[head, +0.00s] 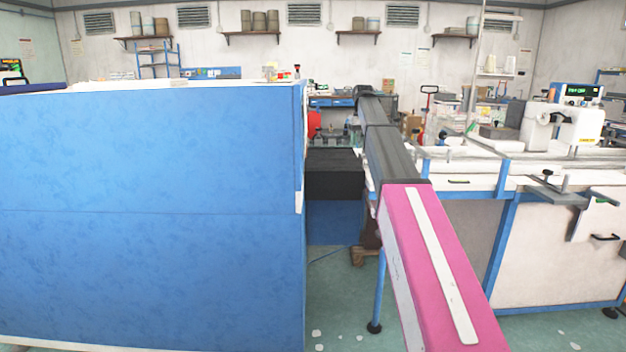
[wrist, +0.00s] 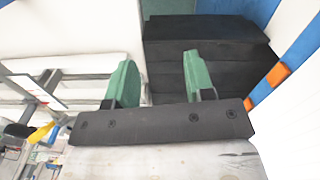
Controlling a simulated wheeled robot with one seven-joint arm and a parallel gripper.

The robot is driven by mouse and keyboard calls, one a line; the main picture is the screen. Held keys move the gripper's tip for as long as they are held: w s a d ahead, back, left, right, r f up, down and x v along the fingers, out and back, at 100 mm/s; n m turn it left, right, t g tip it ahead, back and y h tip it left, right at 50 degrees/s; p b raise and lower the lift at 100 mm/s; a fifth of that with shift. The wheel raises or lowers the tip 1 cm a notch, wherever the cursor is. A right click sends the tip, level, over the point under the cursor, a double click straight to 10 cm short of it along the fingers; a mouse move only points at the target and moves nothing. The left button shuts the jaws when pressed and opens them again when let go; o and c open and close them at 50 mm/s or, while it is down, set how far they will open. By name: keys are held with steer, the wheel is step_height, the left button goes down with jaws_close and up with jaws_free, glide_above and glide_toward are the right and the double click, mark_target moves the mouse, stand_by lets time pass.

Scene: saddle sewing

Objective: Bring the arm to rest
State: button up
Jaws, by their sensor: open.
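My gripper (wrist: 158,82) shows in the wrist view with its two green fingers apart and nothing between them. Beyond the fingers is a dark stepped surface. In the head view my arm, pink and then dark grey, reaches forward over the gap between the blue cabinet and the white sewing bench. I cannot make out the gripper's fingers in the head view.
A large blue cabinet (head: 150,220) fills the left. A white bench (head: 560,250) with a sewing machine (head: 565,122) stands at the right. Between them lie a dark block (head: 332,172) and a strip of floor. Shelves (head: 250,38) line the back wall.

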steer(key=s+f, duration=0.5)
steer(key=f, duration=0.5)
steer(key=s+f, duration=0.6)
steer(key=f, duration=0.3)
steer(key=s+f, duration=0.5)
steer(key=f, duration=0.5)
steer(key=s+f+m, duration=0.1)
steer(key=s+f, duration=0.8)
steer(key=s, duration=0.3)
steer(key=s+f, duration=0.9)
steer(key=s, duration=0.3)
steer(key=shift+m, duration=0.4)
steer(key=shift+c, duration=0.6)
steer(key=shift+w, duration=0.2)
